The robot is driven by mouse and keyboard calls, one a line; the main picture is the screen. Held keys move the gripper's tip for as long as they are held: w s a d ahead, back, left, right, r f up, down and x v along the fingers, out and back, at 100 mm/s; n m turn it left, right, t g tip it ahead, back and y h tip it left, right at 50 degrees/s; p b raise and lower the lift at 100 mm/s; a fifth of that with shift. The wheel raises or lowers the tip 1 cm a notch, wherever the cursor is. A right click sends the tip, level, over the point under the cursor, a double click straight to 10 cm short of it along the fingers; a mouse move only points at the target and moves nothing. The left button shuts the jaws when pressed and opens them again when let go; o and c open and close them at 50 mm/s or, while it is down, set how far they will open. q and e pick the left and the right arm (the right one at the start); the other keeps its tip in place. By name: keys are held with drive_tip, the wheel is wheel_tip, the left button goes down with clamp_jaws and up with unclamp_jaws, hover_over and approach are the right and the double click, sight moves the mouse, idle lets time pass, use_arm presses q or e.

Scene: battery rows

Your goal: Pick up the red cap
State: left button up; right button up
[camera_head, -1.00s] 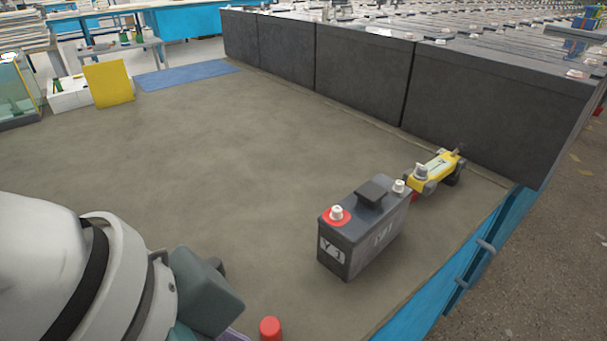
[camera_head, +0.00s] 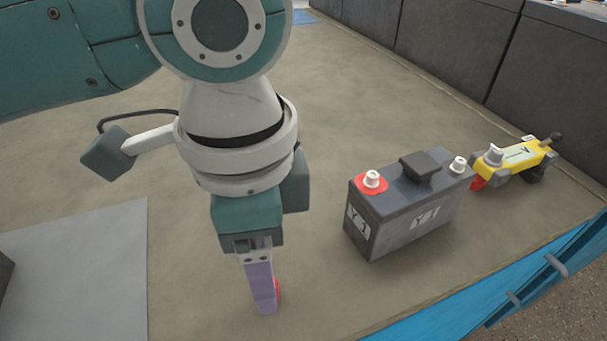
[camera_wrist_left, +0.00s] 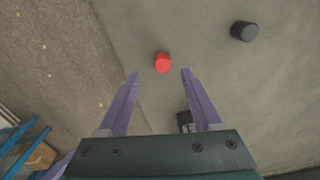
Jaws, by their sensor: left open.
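The red cap (camera_wrist_left: 162,62) lies on the grey-brown worktop in the left wrist view, just past and between my two open fingertips. In the head view only a sliver of the red cap (camera_head: 278,289) shows beside a lilac finger, which hides the rest. My left gripper (camera_head: 266,306) points down at the cap in the head view. In the left wrist view my left gripper (camera_wrist_left: 161,74) has its jaws apart with nothing held between them. My right gripper is not in view.
A dark battery (camera_head: 410,208) with a red-ringed terminal stands to the right of the gripper. Behind it lies a yellow tool (camera_head: 515,158). A black cap (camera_wrist_left: 244,31) lies on the worktop in the wrist view. Large dark blocks (camera_head: 445,45) line the back right.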

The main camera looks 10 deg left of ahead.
use_arm(q)
wheel_tip(320, 180, down, 4)
drive_tip(key=shift+w+a+f+b, duration=0.1)
drive_tip(key=shift+w+a+b, duration=0.05)
drive_tip(key=shift+b, duration=0.45)
clamp_jaws()
